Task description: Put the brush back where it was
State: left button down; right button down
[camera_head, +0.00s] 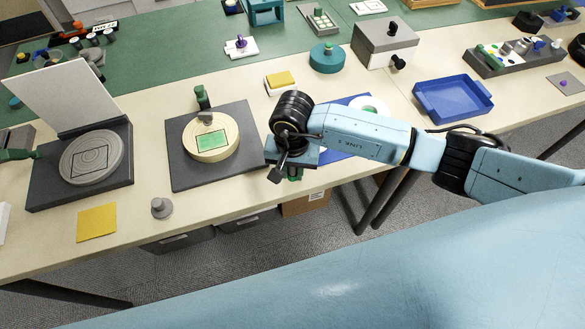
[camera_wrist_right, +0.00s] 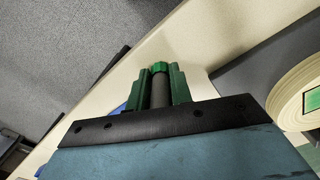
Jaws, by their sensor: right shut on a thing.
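My right gripper (camera_head: 294,175) is over the front edge of the bench, just right of the dark mat with the cream lap, largely hidden under its own wrist. In the right wrist view its two green fingers (camera_wrist_right: 161,88) are shut on a dark grey rod-like thing with a green end (camera_wrist_right: 160,67), which seems to be the brush. Most of it is hidden by the fingers and the palm. A blue mat (camera_head: 352,146) lies partly under my right arm, with a white ring (camera_head: 370,106) at its back. My left gripper is not in view.
The cream lap (camera_head: 227,138) with a green label sits on a dark mat (camera_head: 184,177). A grey lap (camera_head: 72,168), a yellow cloth (camera_head: 97,223) and a small grey knob (camera_head: 161,207) stand left. A blue tray (camera_head: 453,98) and a grey box (camera_head: 384,48) stand right.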

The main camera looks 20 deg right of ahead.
jog(key=shift+f, duration=0.1)
jog(key=c, duration=1.3)
grip_release()
jog(key=shift+o, duration=0.2)
notch_tip(320, 180, up, 12)
jog(key=shift+r, duration=0.15)
